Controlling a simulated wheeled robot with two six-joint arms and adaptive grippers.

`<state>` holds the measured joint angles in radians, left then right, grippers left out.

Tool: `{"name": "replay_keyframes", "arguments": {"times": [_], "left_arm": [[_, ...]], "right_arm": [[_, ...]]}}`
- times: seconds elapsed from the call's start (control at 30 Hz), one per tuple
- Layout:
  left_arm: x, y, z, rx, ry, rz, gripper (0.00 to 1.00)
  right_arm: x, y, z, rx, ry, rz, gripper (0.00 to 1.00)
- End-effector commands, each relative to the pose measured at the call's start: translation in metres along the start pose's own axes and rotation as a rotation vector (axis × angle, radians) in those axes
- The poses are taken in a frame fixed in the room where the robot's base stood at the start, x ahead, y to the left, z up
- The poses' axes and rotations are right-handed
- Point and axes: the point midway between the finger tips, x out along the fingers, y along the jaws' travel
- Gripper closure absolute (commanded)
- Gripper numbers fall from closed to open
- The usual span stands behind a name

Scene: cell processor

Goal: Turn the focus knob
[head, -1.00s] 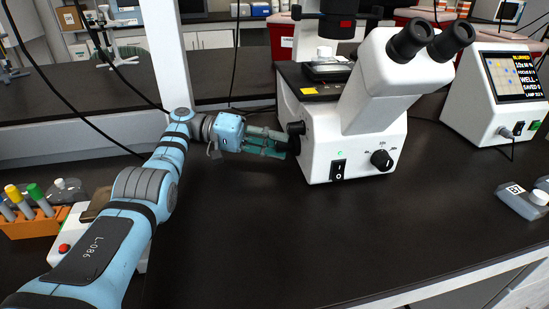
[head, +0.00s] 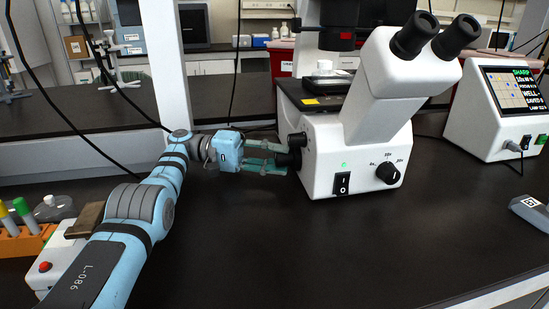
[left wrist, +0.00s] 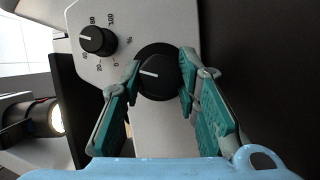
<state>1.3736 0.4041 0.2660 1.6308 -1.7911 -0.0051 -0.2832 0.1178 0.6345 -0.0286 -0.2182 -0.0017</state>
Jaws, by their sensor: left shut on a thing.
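The white microscope (head: 335,155) stands on the black bench. The focus knob, the larger black knob (left wrist: 158,72) on its left side, has a white pointer line. My left gripper (left wrist: 161,74) is shut on this knob, with one teal finger on each side of it. In the head view the left gripper (head: 284,164) reaches in from the left, and the fingers partly hide the knob (head: 293,158). A smaller black knob (left wrist: 92,39) with a percent scale sits beside it, clear of the fingers. The screen (head: 513,89) at the right has a green top line that appears to read SHARP.
An orange rack (head: 22,243) with capped tubes and a white device (head: 45,266) with a red button stand at left, near my arm. A grey object (head: 530,213) lies at right. The front middle of the bench is clear.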

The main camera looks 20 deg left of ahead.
Motion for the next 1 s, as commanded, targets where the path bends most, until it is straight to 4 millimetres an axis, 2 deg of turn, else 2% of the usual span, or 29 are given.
{"name": "replay_keyframes", "arguments": {"times": [0.03, 0.07, 0.17, 0.4, 0.53, 0.77, 0.87, 1.0], "left_arm": [[0.001, 0.002, -0.001, 0.004, 0.003, 0.003, 0.98], [0.001, 0.002, -0.001, 0.005, 0.003, 0.003, 0.66], [0.001, 0.002, -0.001, 0.004, 0.003, 0.002, 0.51], [0.0, 0.001, 0.0, 0.002, 0.002, 0.001, 0.51], [-0.001, 0.001, 0.0, 0.002, 0.003, 0.001, 0.51], [0.0, 0.002, 0.0, 0.009, 0.001, -0.003, 0.51], [0.0, 0.006, -0.001, 0.047, 0.0, -0.019, 0.51], [0.0, 0.013, -0.001, 0.175, 0.001, -0.074, 0.51]], "right_arm": [[0.0, 0.0, 0.0, 0.0, -0.001, 0.0, 1.0], [0.0, 0.0, 0.001, 0.0, -0.001, 0.0, 1.0], [-0.001, 0.0, 0.003, 0.0, -0.004, 0.0, 1.0], [-0.001, -0.001, 0.011, -0.001, -0.015, -0.002, 1.0], [-0.001, -0.004, 0.004, 0.003, -0.005, -0.005, 1.0], [-0.004, -0.003, 0.004, 0.002, -0.006, -0.004, 1.0], [-0.016, -0.001, 0.002, 0.001, -0.006, -0.004, 1.0], [-0.052, 0.004, -0.002, 0.001, -0.007, -0.003, 1.0]]}}
